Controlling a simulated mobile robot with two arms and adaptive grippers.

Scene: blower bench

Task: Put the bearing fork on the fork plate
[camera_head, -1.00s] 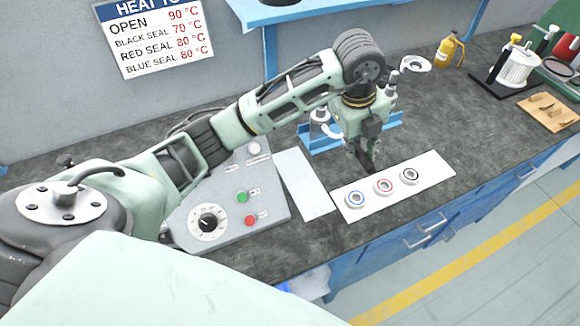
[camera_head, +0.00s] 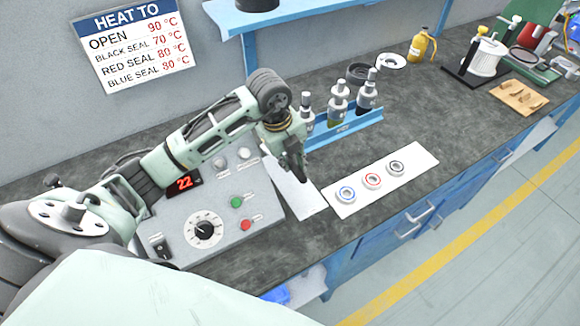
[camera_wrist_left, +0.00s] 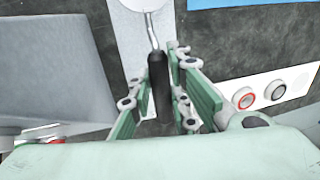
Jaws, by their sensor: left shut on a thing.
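My left gripper (camera_head: 298,176) is over the narrow white plate, which I take to be the fork plate (camera_head: 306,203), between the control box and the bearing strip. In the left wrist view the gripper (camera_wrist_left: 162,112) is shut on the black handle of the bearing fork (camera_wrist_left: 160,82). The fork's thin bent metal shaft (camera_wrist_left: 152,32) points to the top of that view, across the pale plate (camera_wrist_left: 128,28). The fork's far end is hard to make out. I cannot tell whether the fork touches the plate. My right gripper is not in view.
A white strip (camera_head: 420,157) with blue, red and black ringed bearings lies to the right. The grey control box (camera_head: 215,240) is on the left, its display reading 22. A blue rack (camera_head: 345,130) with bottles stands behind.

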